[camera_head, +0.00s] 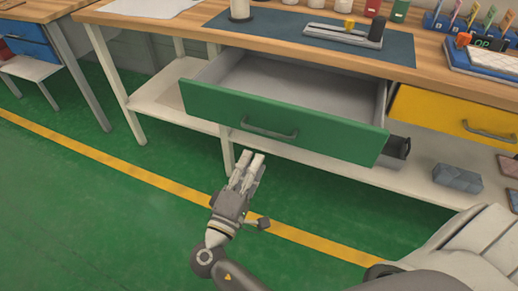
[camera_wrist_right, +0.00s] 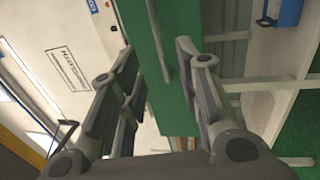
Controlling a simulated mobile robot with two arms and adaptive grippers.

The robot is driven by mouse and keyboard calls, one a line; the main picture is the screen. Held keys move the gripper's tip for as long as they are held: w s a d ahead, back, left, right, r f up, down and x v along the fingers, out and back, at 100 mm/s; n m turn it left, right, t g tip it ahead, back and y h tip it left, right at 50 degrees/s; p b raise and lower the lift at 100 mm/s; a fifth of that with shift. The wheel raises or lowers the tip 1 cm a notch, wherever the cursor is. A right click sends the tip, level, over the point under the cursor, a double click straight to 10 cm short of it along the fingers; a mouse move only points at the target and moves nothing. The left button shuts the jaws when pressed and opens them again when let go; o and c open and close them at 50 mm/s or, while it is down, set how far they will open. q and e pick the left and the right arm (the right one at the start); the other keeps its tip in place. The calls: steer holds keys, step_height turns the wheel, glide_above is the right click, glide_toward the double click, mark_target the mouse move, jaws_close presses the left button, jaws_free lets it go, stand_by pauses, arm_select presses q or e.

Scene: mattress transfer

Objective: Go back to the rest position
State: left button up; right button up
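A green-fronted drawer (camera_head: 225,112) under the wooden workbench is pulled out, and its grey inside shows empty in the part I can see. Its metal handle (camera_head: 268,131) is on the front. My right gripper (camera_head: 251,158) is just in front of and below the handle, apart from it and holding nothing. In the right wrist view my right gripper (camera_wrist_right: 158,65) has its fingers spread, with the green drawer front (camera_wrist_right: 172,85) and the handle (camera_wrist_right: 162,40) beyond them. My left gripper is not in view.
The workbench top (camera_head: 285,50) carries a dark mat (camera_head: 385,48) with tools and containers. A closed yellow drawer (camera_head: 440,108) is to the right. A lower shelf (camera_head: 410,172) holds a grey block (camera_head: 457,178). The green floor (camera_head: 90,200) at left is clear.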

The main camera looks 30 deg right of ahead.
steer(key=shift+s+a+f, duration=0.1)
steer(key=shift+s+a, duration=0.35)
steer(key=shift+a, duration=0.1)
